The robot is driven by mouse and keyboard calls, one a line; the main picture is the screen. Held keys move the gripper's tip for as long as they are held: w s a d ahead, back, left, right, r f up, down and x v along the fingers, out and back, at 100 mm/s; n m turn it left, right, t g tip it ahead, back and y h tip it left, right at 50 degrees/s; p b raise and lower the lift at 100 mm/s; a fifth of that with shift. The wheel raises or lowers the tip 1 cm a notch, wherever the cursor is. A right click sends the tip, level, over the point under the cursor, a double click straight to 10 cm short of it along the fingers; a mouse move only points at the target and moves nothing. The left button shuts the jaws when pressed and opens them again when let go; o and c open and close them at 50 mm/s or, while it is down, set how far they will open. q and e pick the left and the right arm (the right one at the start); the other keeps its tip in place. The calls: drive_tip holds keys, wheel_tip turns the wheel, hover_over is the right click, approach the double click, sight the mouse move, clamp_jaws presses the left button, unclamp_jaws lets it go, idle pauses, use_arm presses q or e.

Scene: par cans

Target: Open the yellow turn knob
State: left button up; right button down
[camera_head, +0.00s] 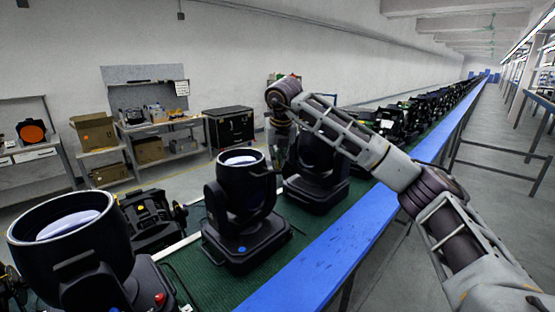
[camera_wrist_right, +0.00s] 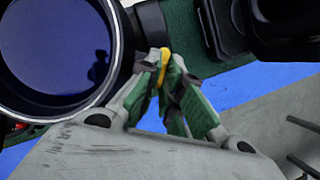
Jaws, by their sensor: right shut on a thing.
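The yellow turn knob (camera_wrist_right: 163,66) shows in the right wrist view, next to the black rim of a lamp with a dark blue lens (camera_wrist_right: 58,48). My right gripper (camera_wrist_right: 167,70) has its green-padded fingers closed on the knob from both sides, so only a thin yellow strip shows between the tips. In the head view my right gripper (camera_head: 280,158) is lowered beside the black middle lamp (camera_head: 241,195), close to the lamp behind it (camera_head: 318,160). The knob is hidden there. My left gripper is in neither view.
A green conveyor (camera_head: 187,262) with a blue edge rail (camera_head: 325,262) carries a long row of black lamps. A large lamp (camera_head: 75,250) stands at the near left. Shelves, boxes and a black case (camera_head: 230,127) line the wall. The right aisle floor is open.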

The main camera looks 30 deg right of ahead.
idle(0.3)
drive_tip(key=c, duration=1.6)
unclamp_jaws()
drive_tip(key=shift+r, duration=0.1)
drive_tip(key=v, duration=1.1)
drive_tip(key=shift+r, duration=0.4)
drive_tip(key=shift+s+a, duration=0.1)
drive_tip(key=shift+s, duration=0.05)
